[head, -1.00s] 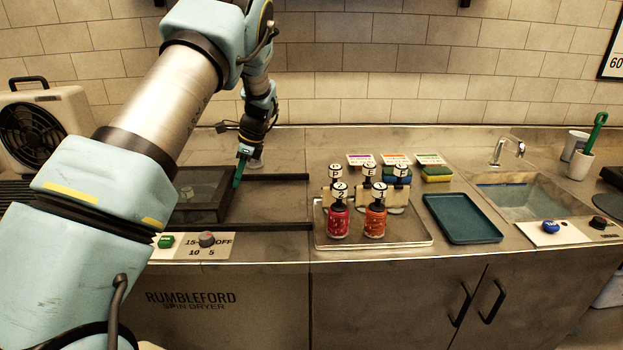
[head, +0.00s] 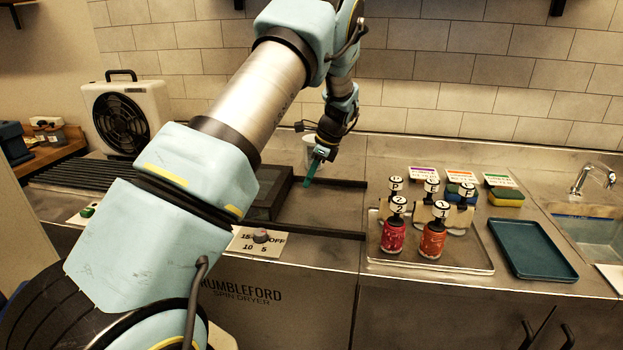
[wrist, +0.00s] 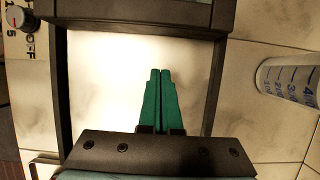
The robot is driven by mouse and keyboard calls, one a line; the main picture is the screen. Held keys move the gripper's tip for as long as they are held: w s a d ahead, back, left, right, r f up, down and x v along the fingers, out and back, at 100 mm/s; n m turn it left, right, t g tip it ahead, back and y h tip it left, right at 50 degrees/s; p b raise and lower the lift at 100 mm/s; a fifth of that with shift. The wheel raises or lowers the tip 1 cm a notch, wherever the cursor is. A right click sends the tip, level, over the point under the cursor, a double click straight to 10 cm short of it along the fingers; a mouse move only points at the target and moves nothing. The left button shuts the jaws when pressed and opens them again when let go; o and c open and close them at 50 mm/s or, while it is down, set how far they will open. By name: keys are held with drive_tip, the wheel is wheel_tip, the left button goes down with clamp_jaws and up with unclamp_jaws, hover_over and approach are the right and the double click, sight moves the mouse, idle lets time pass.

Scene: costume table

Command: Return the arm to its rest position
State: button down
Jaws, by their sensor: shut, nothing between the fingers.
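My gripper (head: 308,182) has green fingers and is above the counter, between the dark spin dryer box and the tray of bottles in the head view. In the wrist view my gripper (wrist: 160,75) has its two green fingers together with nothing between them, over a bare pale surface framed by dark rails. My blue and silver arm reaches from the lower left up and over to the counter.
A tray (head: 480,265) holds several labelled bottles, right of my gripper. A teal tray (head: 535,250) and a sink (head: 590,235) lie further right. A fan heater (head: 125,120) stands at the left. A graduated beaker (wrist: 290,80) stands close to my gripper.

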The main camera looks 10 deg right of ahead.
drive_tip(key=b+v, duration=0.2)
drive_tip(key=v, duration=0.7)
drive_tip(key=s+a+n, duration=0.1)
drive_tip(key=a+n, duration=0.2)
drive_tip(key=a, duration=0.2)
drive_tip(key=s+a+n+h, duration=0.1)
drive_tip(key=s+a+n, duration=0.1)
drive_tip(key=a, duration=0.3)
drive_tip(key=s+a+n+g+h, duration=0.1)
drive_tip(key=s+a+n, duration=0.1)
drive_tip(key=a, duration=0.3)
drive_tip(key=shift+a+f+n, duration=0.15)
drive_tip(key=shift+a+n, duration=0.05)
drive_tip(key=shift+n, duration=0.6)
drive_tip(key=s+a+f+n+h, duration=0.1)
drive_tip(key=s+a+n, duration=0.5)
drive_tip(key=s, duration=0.3)
drive_tip(key=s+a+f+n+h, duration=0.1)
drive_tip(key=s+a+f+n, duration=0.1)
drive_tip(key=s+a+n, duration=0.5)
drive_tip(key=shift+s+a+t, duration=0.3)
drive_tip(key=shift+s+t, duration=0.1)
drive_tip(key=shift+s, duration=0.7)
drive_tip(key=c, duration=1.6)
unclamp_jaws()
